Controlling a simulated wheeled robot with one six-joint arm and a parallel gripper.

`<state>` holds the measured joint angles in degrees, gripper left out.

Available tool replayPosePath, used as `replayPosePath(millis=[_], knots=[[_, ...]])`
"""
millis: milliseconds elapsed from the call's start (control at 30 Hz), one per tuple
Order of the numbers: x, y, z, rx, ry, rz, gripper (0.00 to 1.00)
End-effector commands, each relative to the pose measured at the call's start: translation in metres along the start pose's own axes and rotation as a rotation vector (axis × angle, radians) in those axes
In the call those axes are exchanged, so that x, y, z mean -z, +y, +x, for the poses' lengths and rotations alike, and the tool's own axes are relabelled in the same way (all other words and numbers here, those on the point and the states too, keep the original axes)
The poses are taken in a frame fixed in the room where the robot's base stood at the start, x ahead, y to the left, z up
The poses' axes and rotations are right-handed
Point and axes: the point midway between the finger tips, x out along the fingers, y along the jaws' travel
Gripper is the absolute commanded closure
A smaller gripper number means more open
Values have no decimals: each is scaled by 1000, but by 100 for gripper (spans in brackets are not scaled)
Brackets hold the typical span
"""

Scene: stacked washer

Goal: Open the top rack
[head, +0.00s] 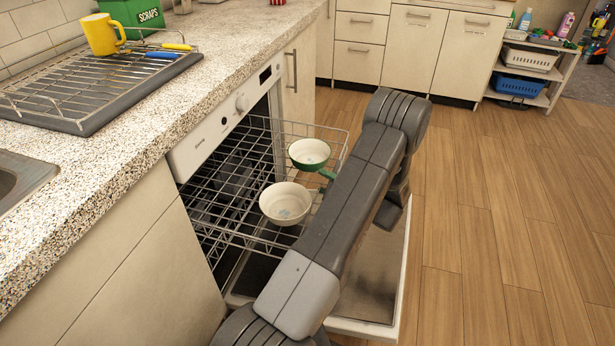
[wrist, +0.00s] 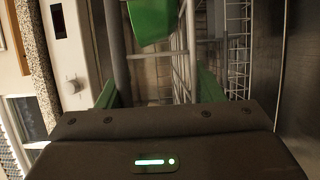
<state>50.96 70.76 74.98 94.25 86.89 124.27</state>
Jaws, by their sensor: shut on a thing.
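The top rack (head: 235,215) is a grey wire basket, slid partly out of the dishwasher (head: 228,128) under the counter. A white bowl (head: 285,203) and a green-rimmed bowl (head: 310,153) sit in it. My gripper (wrist: 157,88) has green fingers, one on each side of the rack's wires in the wrist view, and is shut on the rack. The exact wire between the fingers is hard to make out. The green bowl (wrist: 150,20) shows just beyond the fingers. In the head view my arm hides most of the gripper and the rack's right front.
The dishwasher door (head: 402,285) is folded down below the rack, partly behind my arm. The speckled counter (head: 130,125) carries a drying rack (head: 75,122) and a yellow mug (head: 101,34). The wooden floor (head: 500,220) on the right is clear.

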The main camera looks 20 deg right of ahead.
Motion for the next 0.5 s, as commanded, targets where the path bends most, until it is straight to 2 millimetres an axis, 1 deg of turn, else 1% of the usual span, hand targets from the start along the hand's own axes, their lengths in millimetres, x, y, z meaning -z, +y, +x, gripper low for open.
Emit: replayPosePath(millis=[33, 200, 333, 500], knots=[[-7, 9, -6, -12, -5, -10, 80], [-13, 9, -21, -12, -5, -11, 80], [-15, 8, -26, -12, -3, -12, 80], [-16, 8, -27, -12, -2, -12, 80]])
